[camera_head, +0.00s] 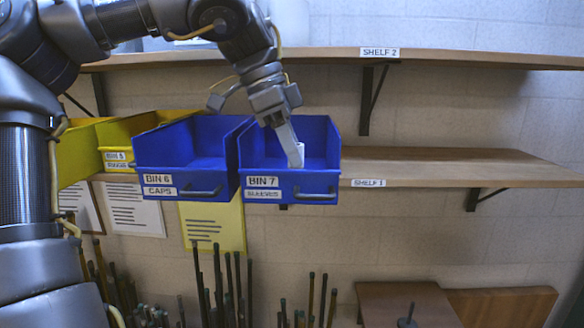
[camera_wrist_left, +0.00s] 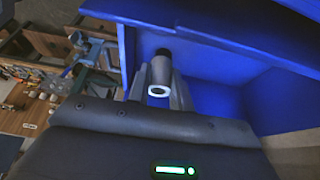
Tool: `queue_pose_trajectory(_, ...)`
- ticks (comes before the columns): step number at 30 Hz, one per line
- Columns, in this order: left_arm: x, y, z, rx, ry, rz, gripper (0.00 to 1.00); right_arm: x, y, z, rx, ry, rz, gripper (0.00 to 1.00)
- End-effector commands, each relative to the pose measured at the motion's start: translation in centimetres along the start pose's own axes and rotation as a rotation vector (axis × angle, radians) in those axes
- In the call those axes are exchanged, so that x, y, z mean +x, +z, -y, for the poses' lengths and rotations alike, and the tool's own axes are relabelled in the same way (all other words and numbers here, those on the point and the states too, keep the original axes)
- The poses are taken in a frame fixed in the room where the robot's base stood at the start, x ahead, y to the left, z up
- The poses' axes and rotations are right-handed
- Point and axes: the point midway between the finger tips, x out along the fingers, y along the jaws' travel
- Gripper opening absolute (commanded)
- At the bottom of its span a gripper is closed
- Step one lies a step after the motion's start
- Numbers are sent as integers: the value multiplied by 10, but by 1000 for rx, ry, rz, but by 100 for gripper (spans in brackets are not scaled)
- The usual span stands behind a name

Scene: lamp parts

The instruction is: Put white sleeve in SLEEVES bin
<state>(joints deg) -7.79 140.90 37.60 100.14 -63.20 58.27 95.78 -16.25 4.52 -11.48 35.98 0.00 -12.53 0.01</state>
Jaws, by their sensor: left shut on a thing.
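The white sleeve (camera_head: 298,155) is a small tube held at the fingertips of my left gripper (camera_head: 291,146). In the head view the fingers reach down into the blue bin labelled BIN 7 SLEEVES (camera_head: 315,182). In the left wrist view the sleeve shows as a tube with a bright ring end (camera_wrist_left: 159,91) between the fingers (camera_wrist_left: 160,85), with the blue bin walls (camera_wrist_left: 205,45) around it. The sleeve is over or inside the bin; whether it touches the floor I cannot tell. My right gripper is not in view.
Blue BIN 6 CAPS (camera_head: 188,170) stands directly left of BIN 7, with yellow bins (camera_head: 115,135) farther left. Shelf 1 (camera_head: 440,168) is bare to the right. Shelf 2 (camera_head: 470,58) runs above. Several dark rods (camera_head: 235,285) stand below.

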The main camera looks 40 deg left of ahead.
Motion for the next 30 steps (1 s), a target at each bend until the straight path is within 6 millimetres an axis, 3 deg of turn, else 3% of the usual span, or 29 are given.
queue_pose_trajectory(2,2,2,4,0,-1,-1,0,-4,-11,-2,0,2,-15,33)
queue_pose_trajectory(4,4,4,6,0,-2,-1,0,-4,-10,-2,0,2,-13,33)
queue_pose_trajectory(9,8,6,9,0,-1,-1,0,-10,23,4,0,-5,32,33)
queue_pose_trajectory(13,24,14,14,4,3,1,0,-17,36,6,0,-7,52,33)
queue_pose_trajectory(18,40,21,14,2,-1,0,0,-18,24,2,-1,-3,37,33)
queue_pose_trajectory(23,42,21,14,1,-4,-1,0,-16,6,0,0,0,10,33)
queue_pose_trajectory(30,46,23,14,1,-4,-1,0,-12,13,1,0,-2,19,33)
